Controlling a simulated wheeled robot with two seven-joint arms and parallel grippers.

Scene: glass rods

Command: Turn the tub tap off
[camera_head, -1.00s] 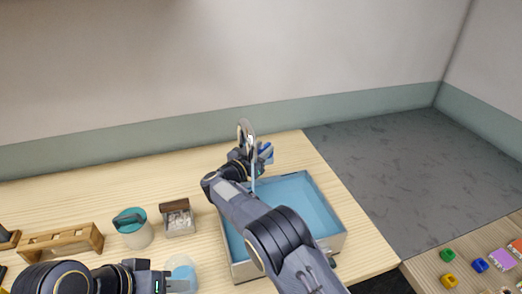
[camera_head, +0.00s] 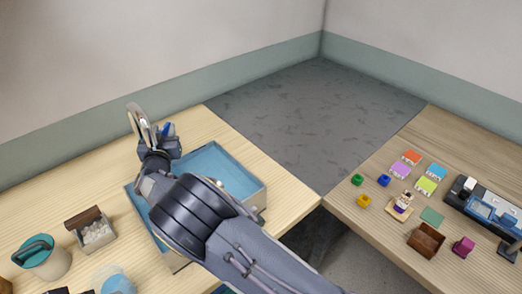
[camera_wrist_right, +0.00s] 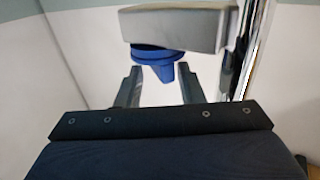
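The tub (camera_head: 260,198) has pale walls and a blue inside, and my right arm covers much of it. The tap's curved chrome spout (camera_head: 138,122) rises at its back left. The blue tap handle (camera_head: 167,129) is beside the spout; in the right wrist view the blue handle (camera_wrist_right: 155,72) sits under a grey block (camera_wrist_right: 175,28). My right gripper (camera_head: 163,141) is at the handle. Its fingers (camera_wrist_right: 161,88) are apart, with the handle's lower end between their tips and no clear contact. Only a dark edge of my left gripper (camera_head: 82,291) shows at the bottom.
Left of the tub are a box of pale pieces (camera_head: 97,234), a teal-topped canister (camera_head: 45,262) and a round blue dish (camera_head: 115,282). A second table to the right, across a gap, holds coloured blocks (camera_head: 412,157) and a blue-grey machine (camera_head: 487,210).

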